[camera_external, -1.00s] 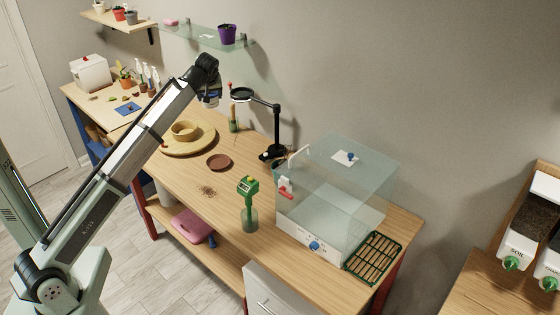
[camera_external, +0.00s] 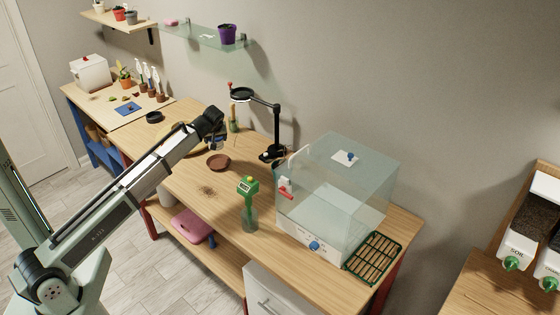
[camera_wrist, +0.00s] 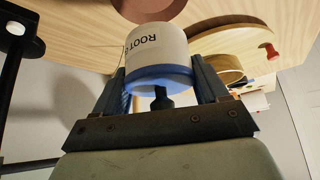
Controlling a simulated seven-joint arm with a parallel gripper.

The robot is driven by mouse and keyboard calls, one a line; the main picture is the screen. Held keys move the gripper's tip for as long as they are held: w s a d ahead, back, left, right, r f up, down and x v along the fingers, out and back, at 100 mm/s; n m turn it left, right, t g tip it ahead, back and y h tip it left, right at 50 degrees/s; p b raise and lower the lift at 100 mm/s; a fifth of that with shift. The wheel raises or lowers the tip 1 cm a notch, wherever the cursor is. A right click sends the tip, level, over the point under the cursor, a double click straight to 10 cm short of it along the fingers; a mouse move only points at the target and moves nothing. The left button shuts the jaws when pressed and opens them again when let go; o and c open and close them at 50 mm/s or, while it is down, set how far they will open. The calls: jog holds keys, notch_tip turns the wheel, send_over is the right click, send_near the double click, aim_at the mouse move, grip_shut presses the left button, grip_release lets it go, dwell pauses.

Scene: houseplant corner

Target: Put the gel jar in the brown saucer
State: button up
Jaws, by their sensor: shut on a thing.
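The gel jar (camera_wrist: 158,48) is a white cylinder with a blue band and dark lettering that reads "ROOT", partly cut off by its curve. My gripper (camera_wrist: 161,78) is shut on it, one finger on each side, in the wrist view. In the external view my gripper (camera_external: 217,142) is above the table, just above and beyond the brown saucer in the picture. The brown saucer (camera_external: 218,163) lies flat and looks empty. Its edge also shows at the top of the wrist view (camera_wrist: 147,9), past the jar. The jar is hardly visible in the external view.
A black lamp stand (camera_external: 277,125) rises to the right of my gripper. A round wooden board (camera_external: 178,150) is partly hidden behind my arm. Table around the saucer is mostly clear.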

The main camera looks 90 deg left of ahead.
aim_at(217, 149)
jog(key=shift+f, duration=4.5)
jog(key=shift+f, duration=0.1)
jog(key=o, duration=1.8)
jog(key=shift+c, duration=0.2)
jog(key=v, duration=1.2)
